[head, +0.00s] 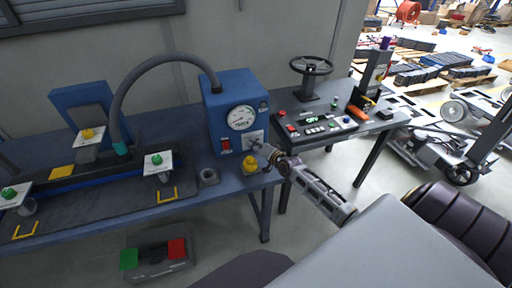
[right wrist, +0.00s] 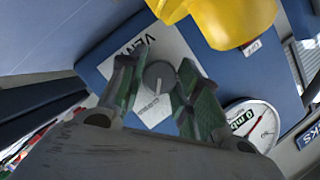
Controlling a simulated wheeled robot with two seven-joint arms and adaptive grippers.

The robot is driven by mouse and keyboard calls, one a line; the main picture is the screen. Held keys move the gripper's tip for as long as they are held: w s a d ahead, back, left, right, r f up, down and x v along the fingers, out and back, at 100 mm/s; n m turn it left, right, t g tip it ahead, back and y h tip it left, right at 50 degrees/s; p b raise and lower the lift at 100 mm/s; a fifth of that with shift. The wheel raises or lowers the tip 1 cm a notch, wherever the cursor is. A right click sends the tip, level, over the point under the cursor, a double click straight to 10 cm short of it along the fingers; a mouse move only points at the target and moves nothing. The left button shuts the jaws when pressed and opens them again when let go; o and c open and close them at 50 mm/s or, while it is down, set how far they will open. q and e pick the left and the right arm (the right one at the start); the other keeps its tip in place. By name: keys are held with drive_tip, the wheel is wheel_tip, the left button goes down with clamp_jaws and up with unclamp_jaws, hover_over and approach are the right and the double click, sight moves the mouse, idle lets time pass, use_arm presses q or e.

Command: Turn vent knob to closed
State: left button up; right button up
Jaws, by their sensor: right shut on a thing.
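The vent knob (right wrist: 158,75) is a small grey round knob on a white label plate (right wrist: 145,48), whose visible letters read "VEN". The plate is on the front of a blue box (head: 232,88) with a round gauge (head: 242,118). My right gripper (right wrist: 157,82) has its two green-grey fingers on either side of the knob, shut on it. In the head view the right gripper (head: 263,148) reaches the lower right of the box front, and its fingers hide the knob. The knob's pointer direction is too small to read surely. My left gripper is not in view.
A yellow knob-like part (head: 250,164) sits just below the plate, close to the fingers. A red switch (head: 226,143) is left of it. A grey hose (head: 150,65) arches to the box. A control panel (head: 315,124) and handwheel (head: 310,67) stand on the right table.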

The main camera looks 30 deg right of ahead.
idle(0.3)
drive_tip(key=o, duration=1)
drive_tip(key=shift+s, duration=0.15)
drive_tip(key=shift+s+d+r, duration=0.1)
drive_tip(key=shift+s+r, duration=0.05)
drive_tip(key=shift+s, duration=0.5)
drive_tip(key=a+v, duration=0.1)
drive_tip(key=v, duration=0.9)
drive_tip(key=shift+s+d, duration=0.15)
drive_tip(key=shift+d, duration=0.3)
